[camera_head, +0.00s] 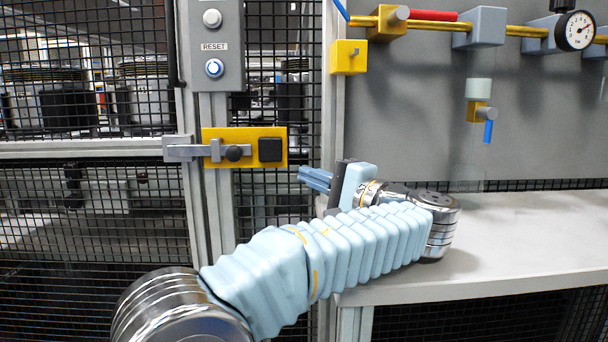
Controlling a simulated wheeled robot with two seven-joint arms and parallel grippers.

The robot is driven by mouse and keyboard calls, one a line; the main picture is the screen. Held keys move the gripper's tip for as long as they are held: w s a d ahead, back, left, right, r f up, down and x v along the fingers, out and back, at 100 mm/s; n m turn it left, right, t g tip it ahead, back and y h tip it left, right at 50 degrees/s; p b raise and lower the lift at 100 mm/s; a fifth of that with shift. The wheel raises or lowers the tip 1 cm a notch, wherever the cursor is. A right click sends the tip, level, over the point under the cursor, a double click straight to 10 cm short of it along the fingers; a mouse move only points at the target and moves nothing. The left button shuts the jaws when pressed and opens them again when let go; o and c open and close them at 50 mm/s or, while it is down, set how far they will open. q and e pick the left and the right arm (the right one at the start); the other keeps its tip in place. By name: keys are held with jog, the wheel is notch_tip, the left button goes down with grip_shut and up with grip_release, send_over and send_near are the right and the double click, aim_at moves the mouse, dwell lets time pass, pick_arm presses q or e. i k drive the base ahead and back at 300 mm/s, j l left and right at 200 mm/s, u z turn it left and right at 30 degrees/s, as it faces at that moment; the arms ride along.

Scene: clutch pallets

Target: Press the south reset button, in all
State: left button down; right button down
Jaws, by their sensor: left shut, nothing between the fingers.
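A grey control box (231,82) is fixed to the fence post at the upper middle. It carries a RESET label (214,47) with a round blue-ringed button (214,68) below it and a plain pale button (212,18) above it. Nothing in view is marked south. My left gripper (304,176) is shut and empty, its blue fingers pointing left. In the picture it is below and right of the control box, apart from the buttons. My right gripper is not in view.
A yellow latch plate (280,133) with a sliding bolt sits below the control box, close to my left gripper. A grey bench (540,235) lies at right, under a panel with yellow pipework and a gauge (576,30). Black mesh fence (80,220) fills the left.

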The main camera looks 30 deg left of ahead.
aim_at(214, 67)
jog(key=k, duration=1)
